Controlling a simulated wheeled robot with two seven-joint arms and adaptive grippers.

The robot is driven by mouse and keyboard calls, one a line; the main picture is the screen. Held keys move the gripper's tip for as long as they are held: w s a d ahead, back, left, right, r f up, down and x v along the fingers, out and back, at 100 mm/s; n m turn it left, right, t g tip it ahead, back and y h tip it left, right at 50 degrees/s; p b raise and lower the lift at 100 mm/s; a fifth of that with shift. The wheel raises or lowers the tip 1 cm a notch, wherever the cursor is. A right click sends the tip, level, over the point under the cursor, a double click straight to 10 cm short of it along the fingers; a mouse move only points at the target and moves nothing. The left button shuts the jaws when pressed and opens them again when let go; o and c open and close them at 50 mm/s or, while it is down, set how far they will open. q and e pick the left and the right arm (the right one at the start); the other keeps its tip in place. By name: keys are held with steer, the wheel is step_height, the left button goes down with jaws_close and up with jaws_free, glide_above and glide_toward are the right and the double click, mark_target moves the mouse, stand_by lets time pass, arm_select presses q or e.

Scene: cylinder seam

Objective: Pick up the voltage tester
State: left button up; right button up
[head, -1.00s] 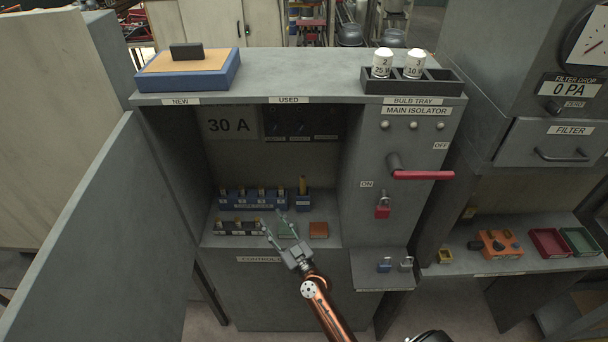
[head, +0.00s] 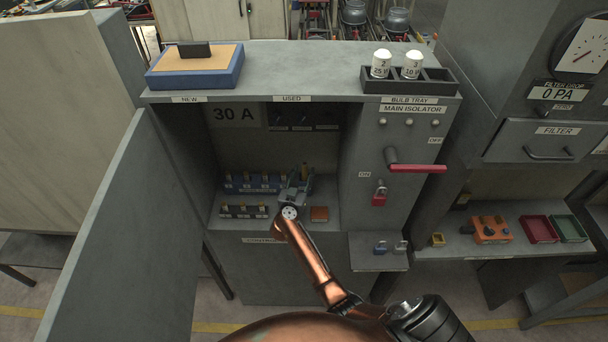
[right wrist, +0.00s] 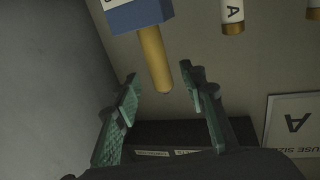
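The voltage tester appears to be the yellow rod (right wrist: 154,58) standing in a small blue labelled holder (right wrist: 138,14), seen inverted in the right wrist view. In the head view the rod's top (head: 304,169) shows inside the cabinet, and my gripper covers most of the holder. My right gripper (right wrist: 159,77) is open and empty, its two green-padded fingers on either side of the rod's free end in the picture. In the head view the right gripper (head: 297,187) reaches into the cabinet. I cannot tell whether it touches the rod. My left gripper is not in view.
Left of the rod stand a blue fuse rack (head: 252,186) and a dark fuse rack (head: 243,212). An orange block (head: 319,214) lies to the right. The open cabinet door (head: 125,235) bounds the left; the isolator panel (head: 408,150) bounds the right.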

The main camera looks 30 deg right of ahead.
mark_target(304, 169)
steer(key=x, duration=0.3)
steer(key=shift+w, duration=0.2)
steer(key=shift+s, duration=0.1)
steer(key=shift+c, duration=0.3)
jaws_close()
